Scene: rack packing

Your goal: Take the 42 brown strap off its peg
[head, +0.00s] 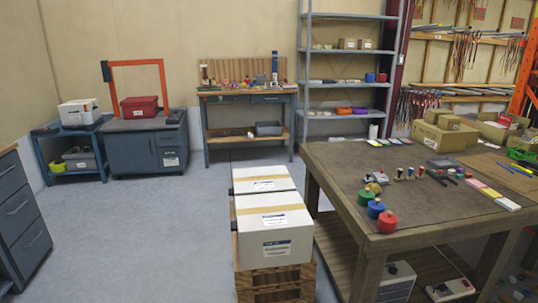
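Bundles of thin hanging straps or cords, brownish and reddish, show on the wooden wall rack at the back right in the head view. One brownish bundle (465,48) hangs from the upper rail, and another reddish bundle (507,52) hangs to its right. A lower bundle (408,106) hangs left of the cardboard boxes. They are too small to tell single straps, pegs or the number 42. Neither of my grippers is in view.
A wooden worktable (420,205) with small coloured items fills the right. White boxes (275,228) on a wooden stand (265,284) are at centre front. Metal shelves (345,82) and a workbench (247,95) line the back wall. The grey floor (140,230) at left centre is clear.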

